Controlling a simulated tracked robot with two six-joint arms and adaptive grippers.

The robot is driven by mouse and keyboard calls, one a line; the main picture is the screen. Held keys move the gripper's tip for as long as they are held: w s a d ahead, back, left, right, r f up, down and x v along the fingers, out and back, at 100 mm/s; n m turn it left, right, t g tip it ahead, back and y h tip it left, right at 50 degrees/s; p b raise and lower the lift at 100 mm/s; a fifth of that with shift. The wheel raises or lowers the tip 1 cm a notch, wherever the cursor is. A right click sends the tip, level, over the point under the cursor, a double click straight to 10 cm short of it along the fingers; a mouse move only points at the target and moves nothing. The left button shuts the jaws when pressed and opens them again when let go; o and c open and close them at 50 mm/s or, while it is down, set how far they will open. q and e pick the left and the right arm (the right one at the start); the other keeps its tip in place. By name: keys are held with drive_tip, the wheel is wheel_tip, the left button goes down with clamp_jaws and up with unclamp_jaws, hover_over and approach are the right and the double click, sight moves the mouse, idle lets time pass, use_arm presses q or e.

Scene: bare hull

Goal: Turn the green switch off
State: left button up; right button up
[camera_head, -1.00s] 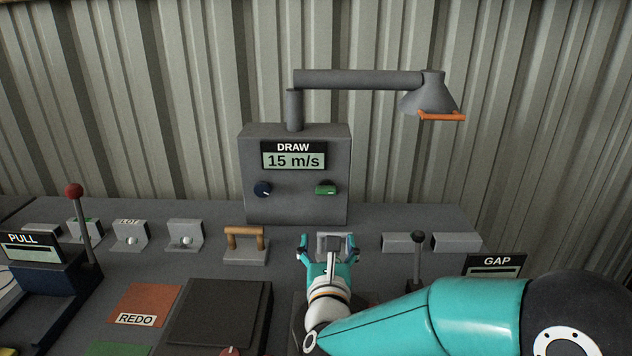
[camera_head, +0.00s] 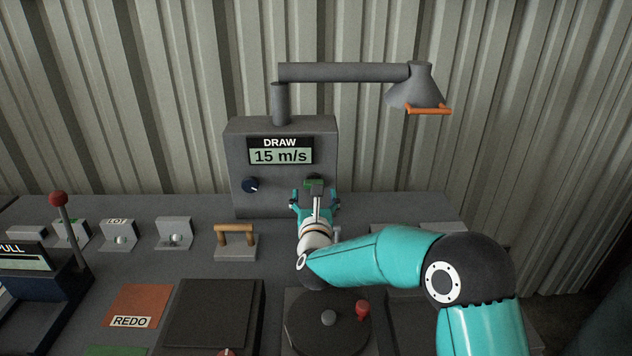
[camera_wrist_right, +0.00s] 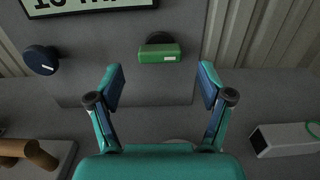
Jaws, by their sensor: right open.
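The green switch (camera_head: 314,183) is a small turning knob on the front of the grey DRAW box (camera_head: 236,150), right of a blue knob (camera_head: 250,185). In the head view my gripper partly covers it. In the right wrist view the green switch (camera_wrist_right: 158,54) shows clearly, its bar lying level with a white mark at the right end. My right gripper (camera_head: 316,200) is open, its fingers either side of the switch. In the wrist view the fingertips (camera_wrist_right: 162,82) stand apart and appear short of the switch, with nothing between them. My left gripper is not in view.
The box display reads 15 m/s (camera_head: 281,157). A lamp-like arm (camera_head: 345,72) reaches right above the box. A wooden-handled bracket (camera_head: 235,245) stands left of my gripper. A red-knobbed lever (camera_head: 60,205) stands at far left. A round turntable with a red knob (camera_head: 362,308) lies below my arm.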

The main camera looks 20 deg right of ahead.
drive_tip(key=shift+p+x, duration=0.45)
drive_tip(key=shift+x, duration=1.55)
